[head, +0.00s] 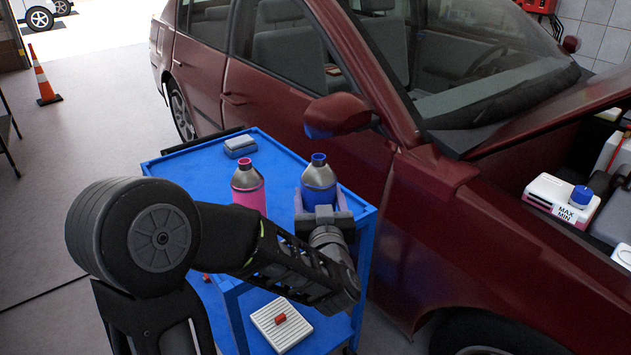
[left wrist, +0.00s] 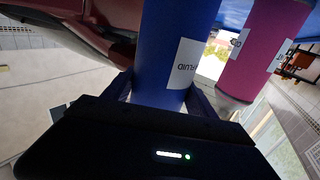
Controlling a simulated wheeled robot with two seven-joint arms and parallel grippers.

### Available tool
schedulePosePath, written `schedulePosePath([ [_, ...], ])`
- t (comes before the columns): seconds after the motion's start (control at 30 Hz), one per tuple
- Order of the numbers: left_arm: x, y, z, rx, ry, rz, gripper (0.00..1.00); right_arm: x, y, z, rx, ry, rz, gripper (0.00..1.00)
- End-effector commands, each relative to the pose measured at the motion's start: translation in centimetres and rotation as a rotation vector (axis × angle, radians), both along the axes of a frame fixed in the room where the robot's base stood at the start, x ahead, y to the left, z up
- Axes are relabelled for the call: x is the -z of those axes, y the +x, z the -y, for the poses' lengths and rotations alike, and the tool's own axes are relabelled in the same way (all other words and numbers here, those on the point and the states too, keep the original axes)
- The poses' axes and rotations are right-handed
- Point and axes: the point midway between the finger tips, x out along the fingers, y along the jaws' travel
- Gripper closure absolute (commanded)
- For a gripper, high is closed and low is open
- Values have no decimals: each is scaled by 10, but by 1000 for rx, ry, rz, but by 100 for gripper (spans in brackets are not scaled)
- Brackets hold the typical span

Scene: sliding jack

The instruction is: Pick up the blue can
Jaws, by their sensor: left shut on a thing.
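The blue can (head: 318,181) has a grey shoulder and a blue cap, and stands upright at the right end of the blue cart's top. My left gripper (head: 322,208) is shut on the blue can, with a finger on each side of its body. In the left wrist view the blue can (left wrist: 176,50) fills the middle, with a white label partly showing, between the fingers of my left gripper (left wrist: 160,92). I cannot tell whether its base touches the cart top. My right gripper is not in view.
A pink can (head: 248,187) stands left of the blue can and also shows in the left wrist view (left wrist: 262,45). A grey-blue block (head: 240,146) lies behind it on the blue cart (head: 190,158). A red car (head: 300,130) stands close behind, its mirror (head: 340,113) near the blue can.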

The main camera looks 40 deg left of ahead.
Motion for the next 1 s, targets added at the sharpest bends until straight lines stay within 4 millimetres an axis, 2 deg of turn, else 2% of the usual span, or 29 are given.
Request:
schedulePosePath([
  [0.1, -2, -12, 11, 1, 1, 6, 100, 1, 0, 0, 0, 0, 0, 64],
  [0.27, -2, -20, 17, -1, 1, 4, 100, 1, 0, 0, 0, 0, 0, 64],
  [1.0, -2, -20, 18, -1, 1, 4, 100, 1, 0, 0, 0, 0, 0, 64],
])
